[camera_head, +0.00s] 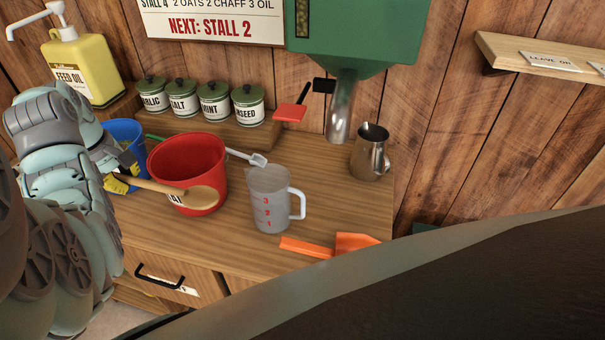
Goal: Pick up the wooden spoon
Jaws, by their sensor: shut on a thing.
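The wooden spoon (203,198) is pale wood. Its round bowl shows in front of the red bucket (205,155), and its handle runs left to my gripper (127,170). My gripper is at the left, beside the blue bucket (125,132), shut on the spoon's handle. The spoon lies nearly level, and its bowl overlaps the bucket's front wall in the picture. I cannot tell whether it touches the bucket. The far end of the handle and part of the fingers are hard to make out.
A clear measuring jug (268,205) stands right of the red bucket, with an orange scoop (355,242) near the front edge. A metal pitcher (371,155) stands at the back right. Several lidded jars (215,103) line a riser. A green hopper's spout (342,110) hangs over the counter (325,195).

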